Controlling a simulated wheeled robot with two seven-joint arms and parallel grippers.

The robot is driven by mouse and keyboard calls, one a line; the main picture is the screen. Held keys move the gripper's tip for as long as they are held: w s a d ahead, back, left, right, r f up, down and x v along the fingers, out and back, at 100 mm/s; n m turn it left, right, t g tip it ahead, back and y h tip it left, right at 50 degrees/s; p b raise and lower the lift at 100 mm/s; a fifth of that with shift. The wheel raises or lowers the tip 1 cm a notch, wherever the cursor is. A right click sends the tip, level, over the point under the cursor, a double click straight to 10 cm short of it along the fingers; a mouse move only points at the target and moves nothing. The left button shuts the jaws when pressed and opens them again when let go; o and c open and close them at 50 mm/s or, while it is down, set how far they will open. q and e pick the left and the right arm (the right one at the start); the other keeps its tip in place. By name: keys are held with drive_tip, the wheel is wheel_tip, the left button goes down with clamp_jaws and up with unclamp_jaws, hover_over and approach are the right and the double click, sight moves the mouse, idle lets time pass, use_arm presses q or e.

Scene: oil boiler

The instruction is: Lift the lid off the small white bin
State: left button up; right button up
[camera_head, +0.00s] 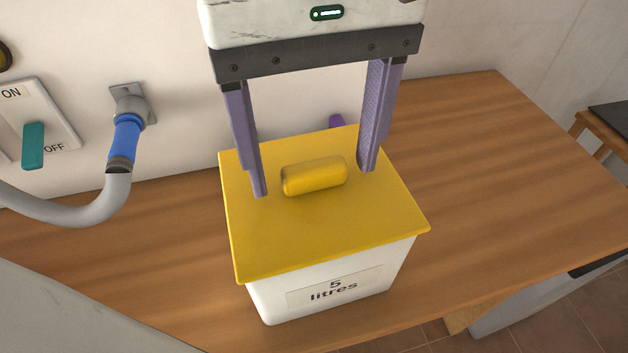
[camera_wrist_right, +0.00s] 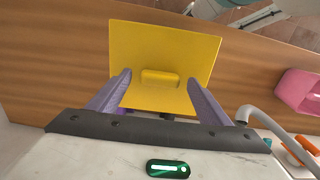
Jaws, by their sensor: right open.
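The small white bin (camera_head: 333,293) stands on the wooden worktop, with "5 litres" on its front label. Its flat yellow lid (camera_head: 300,238) sits on top, with a rounded yellow handle (camera_head: 315,176) in the middle. The lid (camera_wrist_right: 165,45) and handle (camera_wrist_right: 160,78) also show in the right wrist view. My right gripper (camera_head: 313,182) is open and comes down from above, with one purple finger on each side of the handle. Gaps show between the fingers and the handle; it holds nothing. My left gripper is not in view.
A wall switch marked ON and OFF (camera_head: 36,120) and a grey hose (camera_head: 70,212) with a blue collar are at left. A small purple thing (camera_head: 337,121) shows behind the bin. The worktop (camera_head: 490,170) right of the bin is clear. A pink container (camera_wrist_right: 298,92) shows in the wrist view.

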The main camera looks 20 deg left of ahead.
drive_tip(key=shift+c, duration=0.4)
drive_tip(key=c, duration=1)
drive_tip(key=shift+c, duration=0.2)
drive_tip(key=shift+r, duration=0.15)
